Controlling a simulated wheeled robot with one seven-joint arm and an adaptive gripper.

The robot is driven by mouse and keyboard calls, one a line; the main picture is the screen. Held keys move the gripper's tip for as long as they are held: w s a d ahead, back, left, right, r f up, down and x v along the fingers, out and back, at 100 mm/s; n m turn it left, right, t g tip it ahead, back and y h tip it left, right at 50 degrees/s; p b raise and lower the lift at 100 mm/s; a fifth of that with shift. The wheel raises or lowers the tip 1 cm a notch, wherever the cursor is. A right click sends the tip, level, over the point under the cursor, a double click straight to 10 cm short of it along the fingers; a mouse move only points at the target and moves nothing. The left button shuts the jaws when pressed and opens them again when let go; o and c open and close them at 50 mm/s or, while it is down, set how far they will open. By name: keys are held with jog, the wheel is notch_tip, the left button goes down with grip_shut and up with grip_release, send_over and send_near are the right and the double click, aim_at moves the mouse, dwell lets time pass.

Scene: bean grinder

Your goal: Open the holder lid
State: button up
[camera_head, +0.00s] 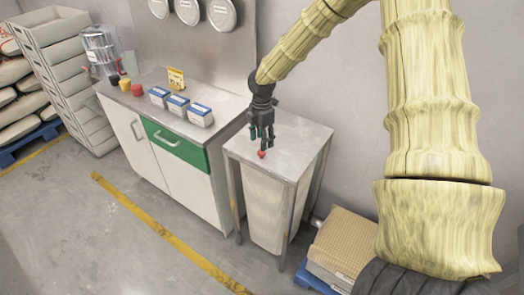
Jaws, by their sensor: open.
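The holder looks like a steel-topped stand (290,157) with thin metal legs and a pale ribbed container (265,208) beneath the top. Its flat top appears closed. A small red knob-like thing (262,154) shows on the top, left of the middle. My gripper (262,142) points down with its fingers apart, just above or beside the red thing. I cannot tell whether the fingers touch it. I see no clear lid edge from here.
A white cabinet with a green drawer (180,145) stands left of the stand, with several boxes (200,115) on its counter. Stacked grey crates (72,85) are further left. A cardboard box (345,240) sits right of the stand. The front floor is clear.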

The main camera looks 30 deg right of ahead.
jog(key=shift+f+p, duration=0.8)
jog(key=shift+f, duration=2.6)
grip_shut()
